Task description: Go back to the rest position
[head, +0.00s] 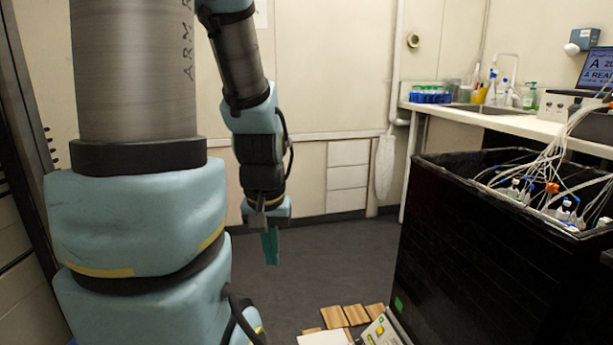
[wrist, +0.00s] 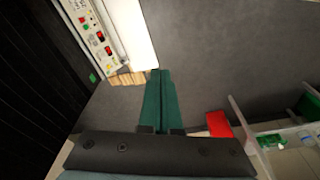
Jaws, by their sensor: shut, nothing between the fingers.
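My gripper (head: 271,246) hangs from my arm near the middle of the head view, fingers pointing down above the dark floor. Its green fingers are together with nothing between them. In the wrist view the gripper (wrist: 160,74) points away from the camera over the grey floor, and its two green fingers lie side by side. It touches nothing that I can see.
A black shaker box (head: 480,240) with tubes and bottles stands at the right. Behind it is a white bench (head: 500,122) with a blue rack (head: 430,95). Wooden blocks (head: 345,316) and a control panel (head: 382,332) sit low in front. The floor (head: 330,255) between is clear.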

